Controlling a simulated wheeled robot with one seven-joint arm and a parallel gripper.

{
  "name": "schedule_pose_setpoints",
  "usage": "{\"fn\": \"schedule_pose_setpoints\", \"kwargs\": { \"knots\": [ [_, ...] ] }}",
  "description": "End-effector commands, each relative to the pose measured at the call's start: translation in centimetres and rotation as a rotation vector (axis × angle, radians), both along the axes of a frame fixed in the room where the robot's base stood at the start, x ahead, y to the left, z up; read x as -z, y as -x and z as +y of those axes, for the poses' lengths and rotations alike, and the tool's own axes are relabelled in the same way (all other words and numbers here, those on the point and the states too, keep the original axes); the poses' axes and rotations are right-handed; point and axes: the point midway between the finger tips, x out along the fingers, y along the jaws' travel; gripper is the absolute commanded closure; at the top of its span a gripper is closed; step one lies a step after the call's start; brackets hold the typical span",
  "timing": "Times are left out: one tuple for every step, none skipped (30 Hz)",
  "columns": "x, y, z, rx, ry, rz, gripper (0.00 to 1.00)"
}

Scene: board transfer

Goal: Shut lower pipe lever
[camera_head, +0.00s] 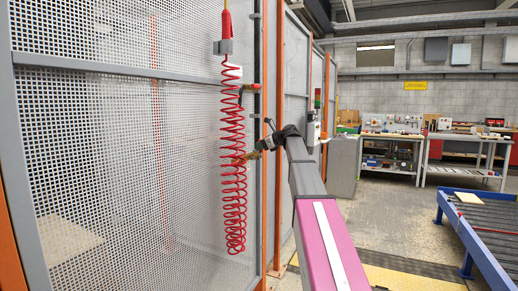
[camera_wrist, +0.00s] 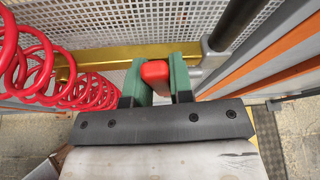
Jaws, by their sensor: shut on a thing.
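The red lower pipe lever (camera_wrist: 156,71) shows in the wrist view between the two green fingers of my gripper (camera_wrist: 160,80). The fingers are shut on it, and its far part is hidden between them. A brass pipe (camera_wrist: 112,60) runs just behind the fingers, level across the picture. In the head view my gripper (camera_head: 257,150) reaches the lower pipe fitting (camera_head: 238,159) at the mesh fence; the lever there is too small to make out. The upper red lever (camera_head: 254,86) sits higher on the fence, apart from my gripper.
A coiled red hose (camera_head: 233,200) hangs close left of my gripper and also shows in the wrist view (camera_wrist: 35,60). The mesh fence (camera_head: 120,150) stands behind it. An orange post (camera_head: 278,120) is just right. Workbenches (camera_head: 465,150) and a blue-framed conveyor (camera_head: 485,235) stand farther right.

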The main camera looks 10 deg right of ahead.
Motion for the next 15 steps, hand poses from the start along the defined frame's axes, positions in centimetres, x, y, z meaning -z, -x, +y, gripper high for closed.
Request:
{"fn": "schedule_pose_setpoints", "kwargs": {
  "knots": [
    [-0.02, -0.33, -0.21, 0.001, -0.018, 0.024, 1.00],
    [-0.02, -0.41, -0.28, 0.000, -0.028, 0.038, 1.00],
    [-0.02, -0.49, -0.36, 0.000, -0.040, 0.057, 1.00],
    [-0.02, -0.55, -0.41, 0.001, -0.049, 0.069, 1.00],
    [-0.02, -0.61, -0.47, 0.001, -0.057, 0.080, 1.00],
    [-0.02, -0.68, -0.54, 0.001, -0.067, 0.093, 1.00],
    [-0.02, -0.72, -0.57, 0.001, -0.074, 0.103, 1.00],
    [-0.02, -0.75, -0.60, 0.001, -0.080, 0.112, 1.00],
    [-0.02, -0.79, -0.64, 0.000, -0.086, 0.121, 1.00],
    [-0.02, -0.81, -0.66, 0.000, -0.091, 0.128, 1.00],
    [-0.02, -0.84, -0.68, 0.001, -0.097, 0.133, 1.00],
    [-0.01, -0.86, -0.71, 0.001, -0.101, 0.139, 1.00],
    [-0.02, -0.88, -0.72, 0.001, -0.104, 0.143, 1.00],
    [-0.02, -0.89, -0.72, 0.001, -0.106, 0.145, 1.00],
    [0.00, -0.90, -0.74, 0.000, -0.108, 0.149, 1.00]
  ]
}}
